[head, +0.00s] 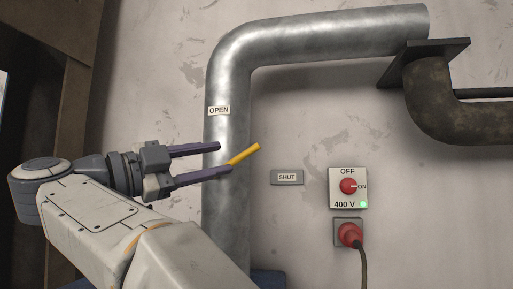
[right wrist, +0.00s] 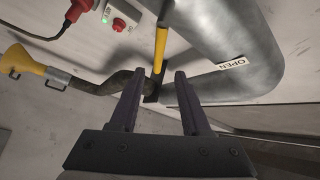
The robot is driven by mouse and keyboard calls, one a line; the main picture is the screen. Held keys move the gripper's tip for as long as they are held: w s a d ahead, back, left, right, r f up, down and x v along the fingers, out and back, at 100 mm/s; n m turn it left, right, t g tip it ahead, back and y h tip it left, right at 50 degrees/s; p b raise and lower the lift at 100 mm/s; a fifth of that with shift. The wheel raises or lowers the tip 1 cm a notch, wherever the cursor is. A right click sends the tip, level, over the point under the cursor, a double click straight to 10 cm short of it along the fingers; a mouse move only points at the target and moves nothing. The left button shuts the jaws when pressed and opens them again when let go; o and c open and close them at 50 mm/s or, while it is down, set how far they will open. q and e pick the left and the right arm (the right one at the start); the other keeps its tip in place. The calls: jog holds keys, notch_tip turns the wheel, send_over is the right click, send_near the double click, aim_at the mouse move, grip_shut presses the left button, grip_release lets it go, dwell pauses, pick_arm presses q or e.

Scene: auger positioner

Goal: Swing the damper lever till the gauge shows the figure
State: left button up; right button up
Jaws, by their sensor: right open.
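The yellow damper lever (head: 244,154) sticks out from the vertical metal pipe, tilted up to the right. The OPEN label (head: 219,110) is above it on the pipe and the SHUT plate (head: 287,177) is lower right on the wall. My right gripper (head: 225,157) is open at the lever, coming from the left. In the right wrist view the lever (right wrist: 160,48) shows just beyond and between the spread fingertips (right wrist: 157,73); I cannot tell whether a finger touches it. No gauge is in view. My left gripper is not in view.
A rusty pipe (head: 430,100) is upper right. A yellow funnel-like part (right wrist: 24,66) shows in the wrist view.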

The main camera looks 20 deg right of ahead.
aim_at(243, 153)
jog(key=shift+d, duration=0.4)
jog(key=p+x, duration=0.2)
jog(key=x, duration=0.6)
jog(key=shift+s+d+r+p, duration=0.1)
jog(key=shift+d+r+p, duration=0.1)
jog(key=shift+p, duration=0.1)
jog(key=shift+w+d, duration=0.25)
jog(key=shift+d, duration=0.35)
grip_shut()
